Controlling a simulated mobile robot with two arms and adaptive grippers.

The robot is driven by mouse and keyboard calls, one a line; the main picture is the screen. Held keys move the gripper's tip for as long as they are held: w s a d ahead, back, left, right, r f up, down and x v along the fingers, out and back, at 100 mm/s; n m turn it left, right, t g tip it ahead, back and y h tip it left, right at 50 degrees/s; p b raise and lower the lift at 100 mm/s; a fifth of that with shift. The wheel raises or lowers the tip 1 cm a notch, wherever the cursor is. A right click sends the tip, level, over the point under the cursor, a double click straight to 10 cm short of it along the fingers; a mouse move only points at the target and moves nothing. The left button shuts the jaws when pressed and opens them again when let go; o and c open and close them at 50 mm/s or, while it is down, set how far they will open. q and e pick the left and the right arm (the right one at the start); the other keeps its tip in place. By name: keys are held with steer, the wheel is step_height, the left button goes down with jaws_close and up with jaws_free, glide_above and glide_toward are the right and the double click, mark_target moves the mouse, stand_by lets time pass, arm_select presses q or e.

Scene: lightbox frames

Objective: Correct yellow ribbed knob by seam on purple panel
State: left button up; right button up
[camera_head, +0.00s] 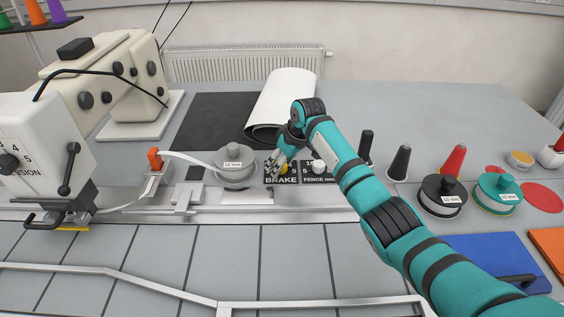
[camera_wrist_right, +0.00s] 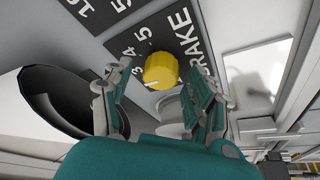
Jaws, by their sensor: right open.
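A yellow ribbed knob (camera_wrist_right: 160,71) sits on a black plate lettered BRAKE (camera_wrist_right: 181,28) with white numbers around the knob. No purple panel or seam by it shows. A short white mark on the knob points toward the lower left in the right wrist view; the exact number it meets is unclear. In the head view the knob (camera_head: 283,169) is partly covered by my right gripper (camera_head: 278,163). In the right wrist view my right gripper (camera_wrist_right: 160,92) is open, its fingers apart on either side of the knob, with gaps visible. My left gripper is not in view.
A white knob (camera_head: 318,166) on the FENCE plate is just right. A grey spool (camera_head: 235,163) stands close left, a white roll (camera_head: 283,100) behind. Dark and red cones (camera_head: 453,160) and spools (camera_head: 441,196) stand right. A sewing machine (camera_head: 110,75) is at left. The front tabletop is clear.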

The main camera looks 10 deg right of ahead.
steer(key=c, duration=1.1)
steer(key=shift+a+r+m+p, duration=0.1)
steer(key=shift+r+m+p, duration=0.3)
steer(key=shift+p, duration=0.6)
steer(key=m+h+p, duration=0.1)
steer(key=m+p, duration=0.2)
steer(key=p, duration=0.1)
steer(key=shift+f+t, duration=0.1)
steer(key=shift+t, duration=0.2)
steer(key=m+h+p, duration=0.1)
steer(key=m, duration=0.1)
steer(key=shift+a+f+m+p, duration=0.1)
steer(key=shift+m+p, duration=0.2)
steer(key=shift+f+m+h+p, duration=0.15)
steer(key=shift+m+h+p, duration=0.35)
steer(key=shift+m, duration=0.8)
steer(key=o, duration=1.1)
